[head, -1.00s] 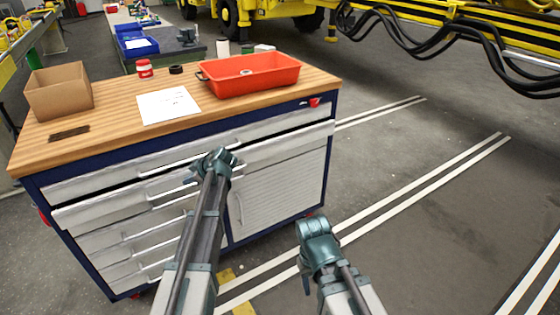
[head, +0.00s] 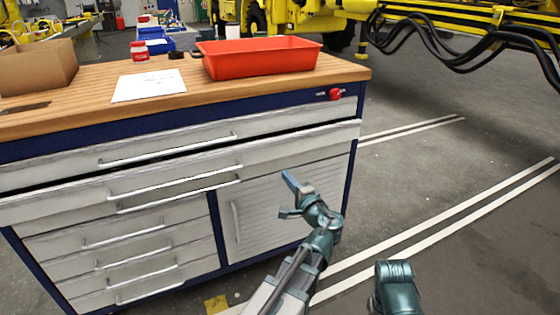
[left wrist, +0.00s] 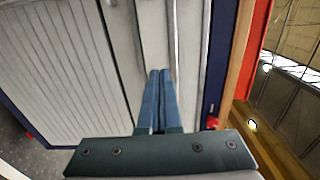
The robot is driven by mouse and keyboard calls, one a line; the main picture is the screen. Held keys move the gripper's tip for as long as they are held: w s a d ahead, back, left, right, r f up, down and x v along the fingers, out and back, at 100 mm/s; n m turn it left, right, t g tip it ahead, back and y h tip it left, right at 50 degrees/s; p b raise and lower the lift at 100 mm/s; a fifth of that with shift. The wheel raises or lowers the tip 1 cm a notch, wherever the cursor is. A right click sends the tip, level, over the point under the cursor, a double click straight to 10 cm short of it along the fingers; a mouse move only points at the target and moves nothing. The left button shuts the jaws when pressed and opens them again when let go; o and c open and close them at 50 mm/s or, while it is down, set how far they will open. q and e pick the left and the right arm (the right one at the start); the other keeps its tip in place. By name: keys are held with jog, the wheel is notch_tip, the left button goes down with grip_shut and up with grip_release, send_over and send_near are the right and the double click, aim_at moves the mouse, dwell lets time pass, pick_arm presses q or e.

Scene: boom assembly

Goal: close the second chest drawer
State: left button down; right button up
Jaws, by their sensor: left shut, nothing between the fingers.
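The second chest drawer (head: 290,156) is the wide white one below the top drawer (head: 270,128). It stands out a little from the blue chest, with a dark gap above its front edge.
The chest's wooden top (head: 215,96) carries a red tray (head: 262,62), a paper (head: 148,86), a cardboard box (head: 38,68) and a red-white can (head: 140,51). A red lock (head: 336,94) is at the top right. The floor to the right is clear.

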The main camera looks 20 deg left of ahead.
aim_at(265, 151)
pick_arm(q)
jog(key=x, duration=1.4)
jog(key=shift+a, duration=0.1)
jog(key=x, duration=0.4)
jog(key=shift+w+a, duration=0.25)
jog(key=shift+r, duration=0.1)
pick_arm(e)
jog(key=shift+s+r, duration=0.1)
pick_arm(q)
jog(key=shift+a, duration=0.1)
jog(key=shift+s, duration=0.25)
jog(key=v, duration=1.4)
jog(key=shift+d, duration=0.3)
pick_arm(e)
jog(key=shift+d, duration=0.7)
pick_arm(q)
jog(key=shift+w, duration=0.1)
